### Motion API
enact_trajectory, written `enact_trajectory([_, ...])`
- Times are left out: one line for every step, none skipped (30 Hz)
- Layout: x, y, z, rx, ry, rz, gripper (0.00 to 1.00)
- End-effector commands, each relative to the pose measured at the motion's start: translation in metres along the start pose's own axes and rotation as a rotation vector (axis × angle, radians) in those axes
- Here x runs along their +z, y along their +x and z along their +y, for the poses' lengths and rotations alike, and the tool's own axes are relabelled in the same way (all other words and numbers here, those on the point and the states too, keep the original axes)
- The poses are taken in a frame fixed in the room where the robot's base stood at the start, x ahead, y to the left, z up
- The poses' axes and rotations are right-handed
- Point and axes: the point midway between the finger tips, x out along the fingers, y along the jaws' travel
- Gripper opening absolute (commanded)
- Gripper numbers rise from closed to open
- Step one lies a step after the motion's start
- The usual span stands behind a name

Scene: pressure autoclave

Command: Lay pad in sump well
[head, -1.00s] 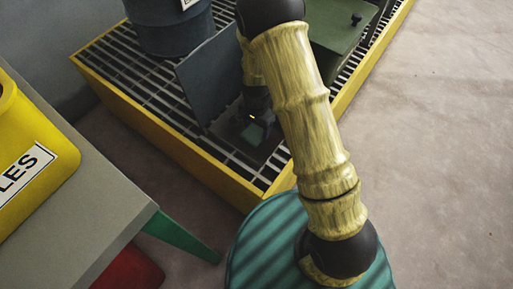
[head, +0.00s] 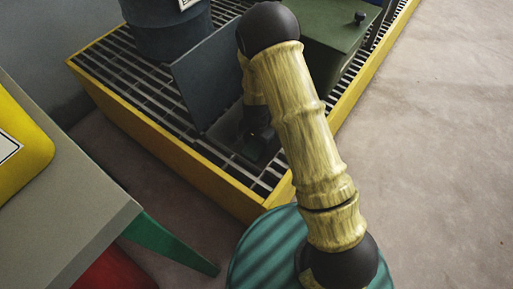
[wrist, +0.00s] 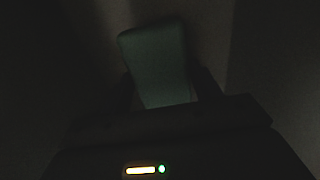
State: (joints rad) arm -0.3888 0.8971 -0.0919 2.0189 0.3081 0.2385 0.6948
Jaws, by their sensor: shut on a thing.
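The pad (wrist: 155,62) is a dull green rounded slab, seen dimly in the wrist view. My gripper (wrist: 162,104) is shut on its near end, and the pad sticks out ahead of the fingers. In the head view my gripper (head: 256,146) reaches down into the sump well (head: 226,132), a dark opening in the grating beside a raised grey hatch plate (head: 203,78). The pad is hard to make out there, in shadow and partly behind my arm. I cannot tell whether it touches the well's floor.
A yellow-edged grated platform (head: 165,135) holds a dark blue drum (head: 168,32) at the back left and a green box (head: 325,28) at the right. A grey table (head: 75,195) with a yellow container (head: 22,140) stands at the left. Open floor lies at the right.

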Motion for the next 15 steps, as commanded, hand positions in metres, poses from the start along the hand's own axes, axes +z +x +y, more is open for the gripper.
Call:
enact_trajectory([0.000, 0.014, 0.000, 0.002, 0.000, -0.001, 0.38])
enact_trajectory([0.000, 0.018, 0.001, 0.002, 0.000, -0.001, 0.38])
enact_trajectory([0.000, 0.023, 0.001, 0.002, 0.001, -0.001, 0.38])
enact_trajectory([0.000, 0.025, 0.000, 0.001, 0.001, -0.001, 0.38])
enact_trajectory([0.000, 0.026, 0.000, 0.001, 0.001, -0.001, 0.38])
enact_trajectory([0.000, 0.026, 0.000, 0.000, 0.001, 0.000, 0.38])
enact_trajectory([0.000, 0.026, 0.000, 0.000, 0.001, 0.000, 0.38])
enact_trajectory([0.000, 0.025, 0.000, 0.000, 0.001, 0.000, 0.38])
enact_trajectory([0.000, 0.025, 0.000, 0.000, 0.000, 0.000, 0.38])
enact_trajectory([0.000, 0.025, 0.000, 0.000, 0.000, 0.000, 0.38])
enact_trajectory([0.000, 0.025, 0.000, 0.000, 0.000, 0.000, 0.38])
enact_trajectory([0.000, 0.024, 0.000, 0.000, 0.000, 0.000, 0.38])
enact_trajectory([0.000, 0.024, 0.000, 0.000, 0.000, 0.000, 0.38])
enact_trajectory([0.000, 0.025, 0.000, 0.000, 0.000, 0.000, 0.38])
enact_trajectory([0.000, 0.026, 0.000, 0.001, 0.000, 0.000, 0.38])
